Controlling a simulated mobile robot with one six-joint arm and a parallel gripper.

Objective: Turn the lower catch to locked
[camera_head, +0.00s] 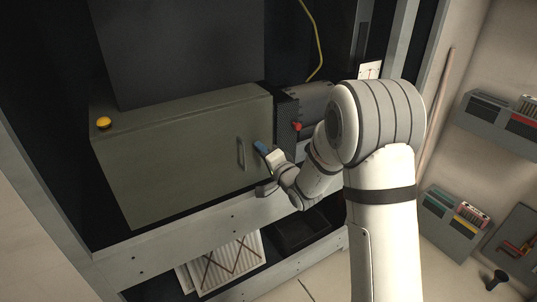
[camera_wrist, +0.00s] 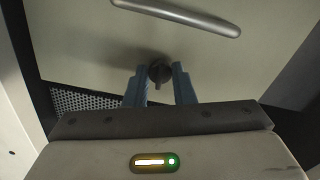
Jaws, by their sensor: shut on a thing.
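The lower catch (camera_wrist: 160,72) is a small dark round knob with a short tab, set on the grey-green cabinet door (camera_wrist: 85,50). In the wrist view my gripper (camera_wrist: 159,84) has its two blue fingers on either side of the catch, shut on it. The tab points toward the gripper's body. In the head view my gripper (camera_head: 262,148) is at the right edge of the green cabinet (camera_head: 180,160), low on the door, and the catch there is hidden by the fingers.
A bar handle (camera_head: 241,154) stands out from the door just left of my gripper; it also shows in the wrist view (camera_wrist: 185,14). A yellow button (camera_head: 103,123) sits on the cabinet top. A red knob (camera_head: 296,126) is on the unit to the right. A rack rail (camera_head: 200,232) runs below.

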